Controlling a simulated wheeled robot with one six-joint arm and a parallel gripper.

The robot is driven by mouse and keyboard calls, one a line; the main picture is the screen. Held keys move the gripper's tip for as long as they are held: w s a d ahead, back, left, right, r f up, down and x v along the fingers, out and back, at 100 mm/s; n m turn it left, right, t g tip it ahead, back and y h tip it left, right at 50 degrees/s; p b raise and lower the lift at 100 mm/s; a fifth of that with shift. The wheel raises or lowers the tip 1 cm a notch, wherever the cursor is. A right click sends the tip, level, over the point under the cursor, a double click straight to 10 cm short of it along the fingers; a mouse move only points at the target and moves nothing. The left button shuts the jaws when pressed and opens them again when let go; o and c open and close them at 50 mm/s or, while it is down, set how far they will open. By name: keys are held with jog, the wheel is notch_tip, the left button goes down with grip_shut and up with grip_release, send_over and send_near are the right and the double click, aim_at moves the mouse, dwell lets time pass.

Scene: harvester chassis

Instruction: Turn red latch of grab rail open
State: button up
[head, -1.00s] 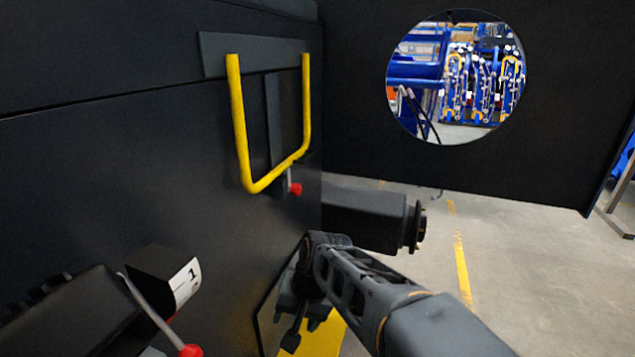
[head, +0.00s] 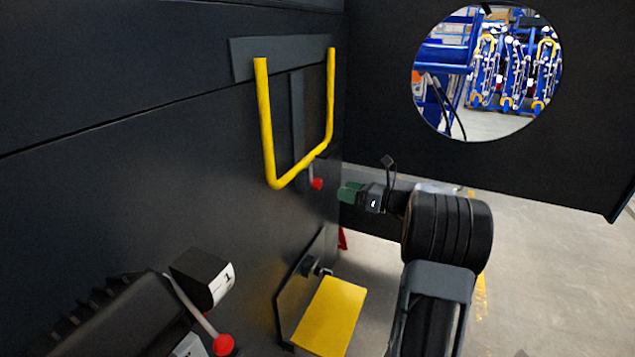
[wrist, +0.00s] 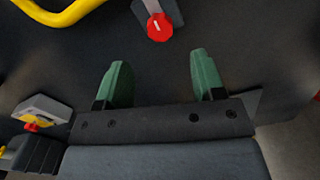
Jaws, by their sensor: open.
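The yellow grab rail (head: 267,125) is a U-shaped bar on the dark chassis wall. The red latch (head: 317,184) is a small red knob on a grey lever by the rail's lower right part. In the wrist view the red latch (wrist: 160,27) is ahead of the fingers, between them sideways, and the rail (wrist: 62,14) shows at top left. My gripper (head: 348,193) is a little right of the latch and slightly lower, apart from it. In the wrist view my gripper (wrist: 158,78) has its green fingers spread, with nothing between them.
A yellow step plate (head: 330,315) is below. A black box labelled 1 (head: 205,277) and another red knob (head: 223,345) are at lower left. A black panel with a round hole (head: 385,100) stands behind. Open floor lies at right.

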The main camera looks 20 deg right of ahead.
aim_at(321, 185)
jog(key=p+x, duration=0.1)
jog(key=x, duration=0.8)
jog(key=shift+w+a+p, duration=0.15)
jog(key=shift+p, duration=0.25)
jog(key=c, duration=0.9)
jog(key=shift+c, duration=0.2)
